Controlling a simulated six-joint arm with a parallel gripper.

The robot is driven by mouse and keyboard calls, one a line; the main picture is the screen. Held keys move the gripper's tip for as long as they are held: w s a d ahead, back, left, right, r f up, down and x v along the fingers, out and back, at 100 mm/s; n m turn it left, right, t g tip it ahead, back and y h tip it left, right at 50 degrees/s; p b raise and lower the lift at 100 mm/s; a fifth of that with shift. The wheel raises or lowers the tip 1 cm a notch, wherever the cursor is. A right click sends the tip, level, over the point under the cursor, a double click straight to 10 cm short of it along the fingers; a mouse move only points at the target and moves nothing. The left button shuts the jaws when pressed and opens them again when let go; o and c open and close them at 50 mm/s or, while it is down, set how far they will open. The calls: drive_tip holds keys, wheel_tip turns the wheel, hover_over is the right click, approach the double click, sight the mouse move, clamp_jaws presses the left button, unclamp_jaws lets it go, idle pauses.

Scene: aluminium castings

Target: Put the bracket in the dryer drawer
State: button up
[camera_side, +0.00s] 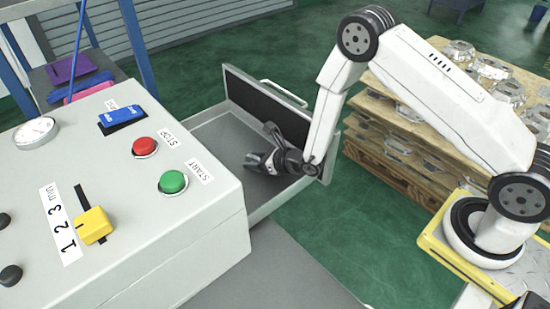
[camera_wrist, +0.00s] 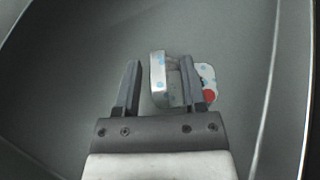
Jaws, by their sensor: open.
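The dryer drawer (camera_side: 220,140) is pulled out, with a dark grey floor and light metal walls. In the side view my gripper (camera_side: 254,162) is low inside it. In the wrist view my gripper (camera_wrist: 160,66) is open, its two fingers apart. The bracket (camera_wrist: 160,85), a small pale metal part with blue spots and a red dot, is beyond the fingers over the drawer floor (camera_wrist: 75,85). The right finger covers part of it; most of it lies right of the gap's middle. I cannot tell whether a finger touches it. The bracket is not discernible in the side view.
The dryer's control box (camera_side: 120,190) stands at left, with a red button (camera_side: 145,147), a green button (camera_side: 172,182) and a yellow slider (camera_side: 93,226). A wooden pallet stack (camera_side: 400,150) of castings stands right of the drawer. The drawer has a raised front panel with a handle (camera_side: 284,92).

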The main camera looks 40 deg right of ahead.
drive_tip(key=shift+v, duration=5.4)
drive_tip(key=shift+s+a+r+n+y, duration=0.1)
drive_tip(key=shift+a+r+n+y, duration=0.15)
drive_tip(key=shift+a+n+y, duration=0.2)
drive_tip(key=s+a+r+n+g+y, duration=0.2)
drive_tip(key=s+a+r+n+g, duration=0.1)
drive_tip(key=s+n+g, duration=0.3)
drive_tip(key=s+a+r+n+g+y, duration=0.25)
drive_tip(key=s+n+g, duration=0.3)
drive_tip(key=n, duration=0.35)
drive_tip(key=s+d+r+n+t+h, duration=0.1)
drive_tip(key=d+r+n+h, duration=0.2)
drive_tip(key=d+n+h, duration=0.2)
drive_tip(key=s+d+r+n+h, duration=0.1)
drive_tip(key=d+r+n+h, duration=0.2)
drive_tip(key=n, duration=0.7)
drive_tip(key=d+h, duration=0.2)
drive_tip(key=d, duration=0.2)
drive_tip(key=shift+s+n+t, duration=0.3)
drive_tip(key=shift+n+t, duration=0.05)
